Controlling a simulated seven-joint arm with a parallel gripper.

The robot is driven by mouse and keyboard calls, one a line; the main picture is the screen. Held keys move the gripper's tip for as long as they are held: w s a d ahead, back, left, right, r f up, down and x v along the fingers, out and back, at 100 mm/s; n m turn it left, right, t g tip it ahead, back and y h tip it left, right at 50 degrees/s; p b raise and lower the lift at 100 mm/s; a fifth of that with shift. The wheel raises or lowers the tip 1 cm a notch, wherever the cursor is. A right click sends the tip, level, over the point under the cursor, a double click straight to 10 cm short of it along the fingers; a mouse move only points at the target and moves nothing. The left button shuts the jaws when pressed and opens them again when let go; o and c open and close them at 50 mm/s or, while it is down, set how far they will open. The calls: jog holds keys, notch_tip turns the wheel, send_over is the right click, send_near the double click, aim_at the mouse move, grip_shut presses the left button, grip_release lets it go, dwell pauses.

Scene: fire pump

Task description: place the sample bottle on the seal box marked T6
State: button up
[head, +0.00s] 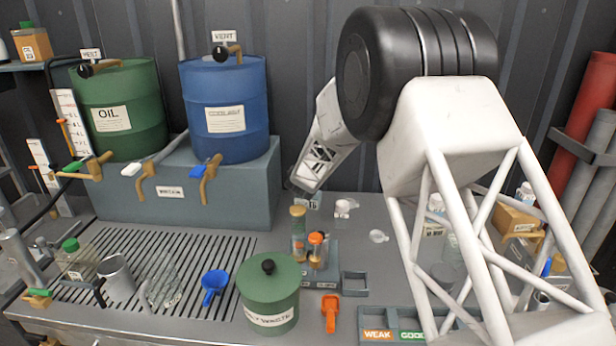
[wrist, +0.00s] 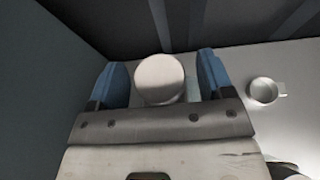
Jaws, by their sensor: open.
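My gripper (head: 303,188) reaches down behind the bench's middle, beside the right end of the grey-blue block. In the wrist view, the blue fingers of my gripper (wrist: 163,72) are apart, on either side of a round white top (wrist: 160,78). This may be the sample bottle's cap; its body is hidden below, and the fingers do not clearly touch it. In the head view my arm hides this thing. Tan boxes at the right (head: 518,220) and on the upper left shelf (head: 32,44) carry labels; I cannot read which is T6. A bottle top shows above each.
The grey-blue block (head: 180,190) carries oil and blue drums. A small white cup (wrist: 264,91) stands right of my gripper. My arm covers much of the right side.

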jog(key=v, duration=0.7)
jog(key=shift+s, duration=0.2)
dwell(0.7)
jog(key=shift+r, duration=0.1)
jog(key=s+d+r+m+g+h, duration=0.1)
jog(key=s+d+r+m+h, duration=0.1)
jog(key=s+d+r+m, duration=0.4)
jog(key=s+d+r+m+h, duration=0.3)
jog(key=s+d+r+m, duration=0.15)
jog(key=d, duration=0.45)
jog(key=s+d+r+m+g+h, duration=0.2)
jog(key=s+d+r+m+g, duration=0.25)
jog(key=s+d+m, duration=0.75)
jog(key=s+d+m+g+y, duration=0.25)
jog(key=s+m, duration=0.35)
jog(key=s, duration=1.2)
jog(key=s+a+f+m+g+y, duration=0.1)
jog(key=s+m, duration=0.3)
jog(key=s, duration=0.5)
jog(key=s+a+f+m+g+y, duration=0.1)
jog(key=s+a+m+g+y, duration=0.1)
jog(key=s, duration=0.7)
jog(key=shift+s+a+f+m+y, duration=0.25)
jog(key=shift+a+f+m+y, duration=0.25)
jog(key=shift+m+y, duration=0.3)
